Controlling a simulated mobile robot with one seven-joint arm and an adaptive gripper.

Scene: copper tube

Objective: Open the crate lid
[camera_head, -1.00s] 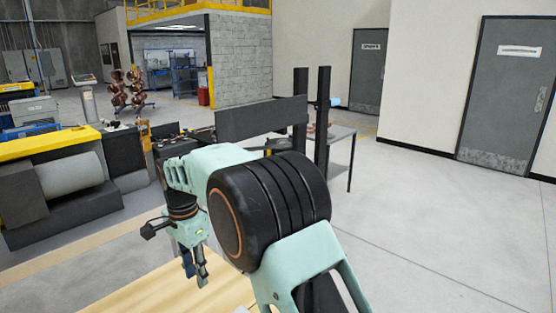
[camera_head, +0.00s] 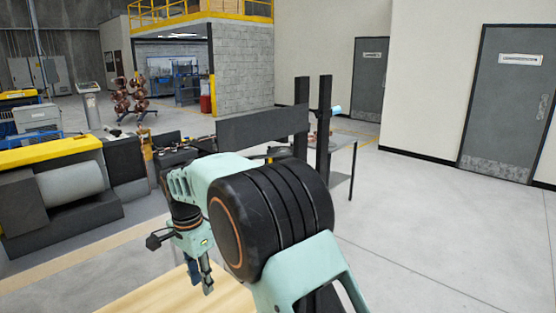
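A flat, light wooden surface (camera_head: 150,296) shows at the bottom edge of the head view. It looks like the top of the wooden crate, but most of it is cut off by the frame and hidden behind my arm. No lid edge or handle can be made out. My gripper (camera_head: 202,283) points downward over this wooden surface, left of my arm's large black joint. Its fingertips look close to the wood, but I cannot tell whether they touch it. Nothing is visibly held, and the gap between the fingers is unclear from this angle.
A machine with a yellow top and grey roller (camera_head: 72,182) stands at left. A dark panel (camera_head: 262,128) and two black posts stand behind my arm, beside a grey table (camera_head: 342,142). The grey floor (camera_head: 430,230) at right is clear up to the doors.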

